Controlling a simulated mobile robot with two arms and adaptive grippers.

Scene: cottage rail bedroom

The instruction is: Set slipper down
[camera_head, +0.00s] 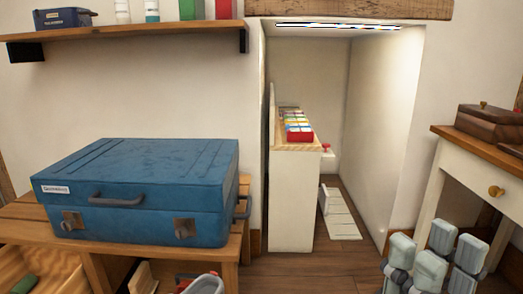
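A grey, rounded item with a pale rim (205,284) shows at the bottom edge, in front of the bench. It may be a slipper, but it is cut off by the frame and I cannot tell for sure. My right gripper (436,262) is at the bottom right, in front of the white side table. Its grey padded fingers point up and stand apart, and I see nothing between them.
A blue suitcase (140,185) lies on a wooden bench (236,228) at the left, with open compartments below. A white side table (452,178) bears a brown wooden box (490,122). A lit alcove opens in the middle. Floor (310,268) before it is clear.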

